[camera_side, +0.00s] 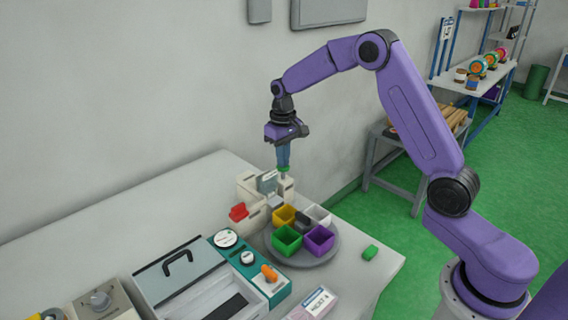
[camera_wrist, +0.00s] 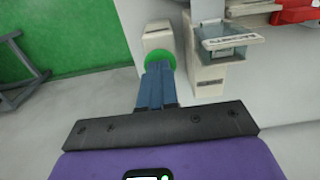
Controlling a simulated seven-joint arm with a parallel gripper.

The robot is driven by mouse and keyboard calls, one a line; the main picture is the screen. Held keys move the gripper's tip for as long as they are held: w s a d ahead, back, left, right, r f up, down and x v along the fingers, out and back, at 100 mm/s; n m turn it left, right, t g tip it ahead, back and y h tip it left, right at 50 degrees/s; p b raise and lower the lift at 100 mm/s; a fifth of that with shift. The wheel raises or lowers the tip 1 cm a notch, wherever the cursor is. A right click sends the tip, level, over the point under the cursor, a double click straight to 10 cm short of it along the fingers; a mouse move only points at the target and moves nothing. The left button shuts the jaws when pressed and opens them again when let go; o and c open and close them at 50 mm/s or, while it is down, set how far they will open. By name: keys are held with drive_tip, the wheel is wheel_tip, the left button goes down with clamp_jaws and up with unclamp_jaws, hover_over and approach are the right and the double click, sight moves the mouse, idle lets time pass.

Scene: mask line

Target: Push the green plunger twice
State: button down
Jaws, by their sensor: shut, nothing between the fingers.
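The green plunger (camera_wrist: 160,56) is a round green cap on a cream block (camera_wrist: 158,35) in the wrist view. In the side view the green cap (camera_side: 285,169) shows just under my fingertips. My gripper (camera_side: 283,162) points straight down with its blue fingers shut and empty. In the wrist view the shut fingertips (camera_wrist: 157,70) overlap the near part of the green cap. They are at or very close to its top; I cannot tell whether they touch or press it.
A cream unit with a clear flap (camera_wrist: 230,42) and a red part (camera_side: 238,212) stand beside the plunger. A round grey tray (camera_side: 300,262) holds colored bins. A green block (camera_side: 370,252) lies near the table edge. A teal panel with an orange switch (camera_side: 269,272) is nearer the camera.

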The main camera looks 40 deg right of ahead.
drive_tip(key=shift+f, duration=1.15)
drive_tip(key=shift+r, duration=2.15)
drive_tip(key=shift+r, duration=2.55)
drive_tip(key=shift+f, duration=2.55)
